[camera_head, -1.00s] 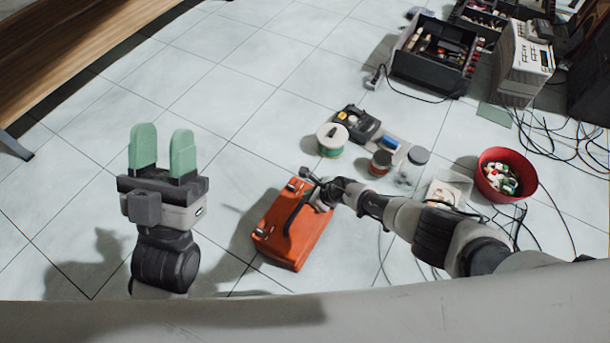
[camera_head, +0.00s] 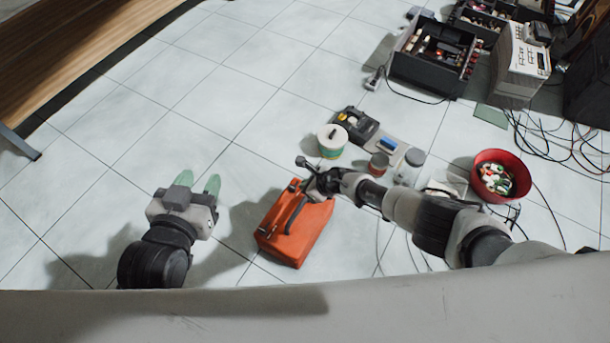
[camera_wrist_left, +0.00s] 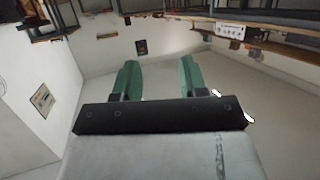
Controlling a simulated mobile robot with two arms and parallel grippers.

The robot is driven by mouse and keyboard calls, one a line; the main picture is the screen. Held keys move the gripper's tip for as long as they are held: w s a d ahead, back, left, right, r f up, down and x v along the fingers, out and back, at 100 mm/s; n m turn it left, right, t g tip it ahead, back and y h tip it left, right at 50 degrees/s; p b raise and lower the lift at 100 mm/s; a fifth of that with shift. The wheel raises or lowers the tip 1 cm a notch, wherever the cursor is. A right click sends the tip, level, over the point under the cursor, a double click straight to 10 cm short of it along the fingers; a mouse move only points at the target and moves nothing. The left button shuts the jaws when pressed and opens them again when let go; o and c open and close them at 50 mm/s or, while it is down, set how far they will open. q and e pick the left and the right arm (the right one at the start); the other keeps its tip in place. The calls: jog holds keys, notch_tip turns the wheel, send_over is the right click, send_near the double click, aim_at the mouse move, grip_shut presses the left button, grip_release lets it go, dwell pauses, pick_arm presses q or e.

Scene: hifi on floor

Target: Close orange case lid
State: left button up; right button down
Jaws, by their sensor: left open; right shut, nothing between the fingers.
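The orange case (camera_head: 296,236) lies on the tiled floor in the middle of the head view. Its lid looks down, with a dark handle on top; whether it is latched I cannot tell. My right gripper (camera_head: 306,170) is at the far edge of the case, at or just above its top, and its fingers are small and partly hidden by the wrist. My left gripper (camera_head: 199,183) has green fingers and is raised to the left of the case, open and empty. In the left wrist view, the green fingers (camera_wrist_left: 160,80) stand apart with nothing between them.
Behind the case are a white-green spool (camera_head: 331,141), a black and yellow device (camera_head: 356,124) and a jar (camera_head: 409,166). A red bowl (camera_head: 500,176) stands at the right. A black toolbox (camera_head: 433,57) and cables lie farther back. The floor at the left is clear.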

pick_arm(q)
jog(key=s+a+f+g+y+p, duration=0.2)
jog(key=s+a+f+g, duration=0.1)
jog(key=s+f+g, duration=0.3)
jog(key=shift+s+f+g, duration=0.2)
jog(key=shift+s+g, duration=0.5)
jog(key=shift+g, duration=0.1)
pick_arm(e)
jog(key=shift+w+a+r, duration=0.1)
jog(key=shift+a+r, duration=0.05)
jog(key=shift+r, duration=0.75)
jog(key=shift+w+a+r, duration=0.1)
jog(key=shift+r, duration=0.8)
pick_arm(q)
jog(key=shift+a, duration=0.1)
pick_arm(e)
jog(key=shift+a, duration=0.1)
